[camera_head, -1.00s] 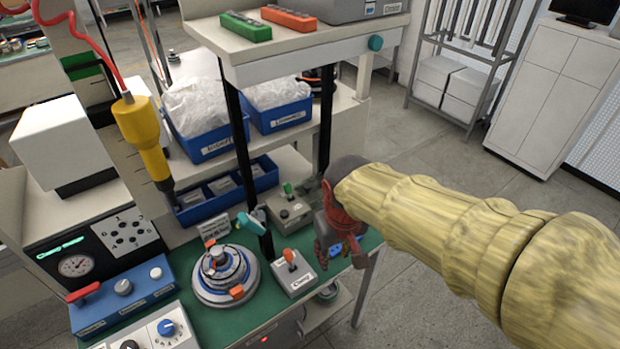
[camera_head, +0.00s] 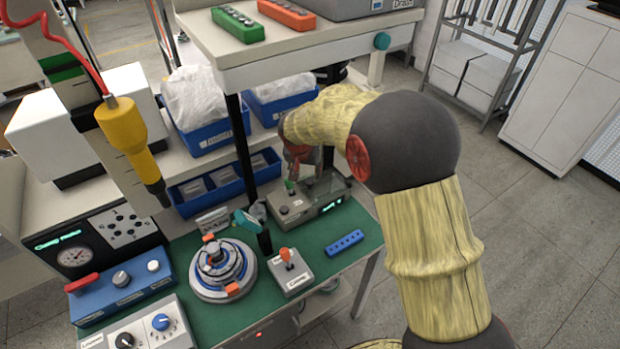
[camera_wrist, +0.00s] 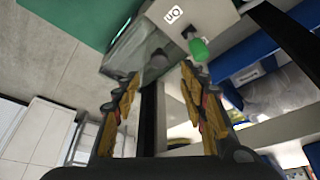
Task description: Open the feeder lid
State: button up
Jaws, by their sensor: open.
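A grey box (camera_head: 292,208) with a green knob stands at the back right of the green bench mat. It has a clear lid (camera_head: 328,190), which looks closed, and appears to be the feeder. In the wrist view the clear lid (camera_wrist: 138,48) is at the top, with a dark knob (camera_wrist: 160,58) and the green knob (camera_wrist: 199,48) beside it. My gripper (camera_head: 292,172) is above the box, partly hidden by my arm. In the wrist view my gripper (camera_wrist: 160,85) is open and empty, its fingers apart on either side of the dark knob's line, with the gap unclear.
A round metal fixture (camera_head: 222,270) and a small joystick box (camera_head: 290,272) stand in front. A blue strip (camera_head: 345,243) lies to the right. An overhead shelf (camera_head: 290,48) with a dark post (camera_head: 240,140) is close to my arm. Blue bins (camera_head: 215,135) stand behind.

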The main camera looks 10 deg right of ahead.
aim_at(309, 181)
jog(key=shift+b+x, duration=0.35)
jog(key=shift+x, duration=3.6)
jog(key=c, duration=0.3)
jog(key=c, duration=0.8)
grip_shut()
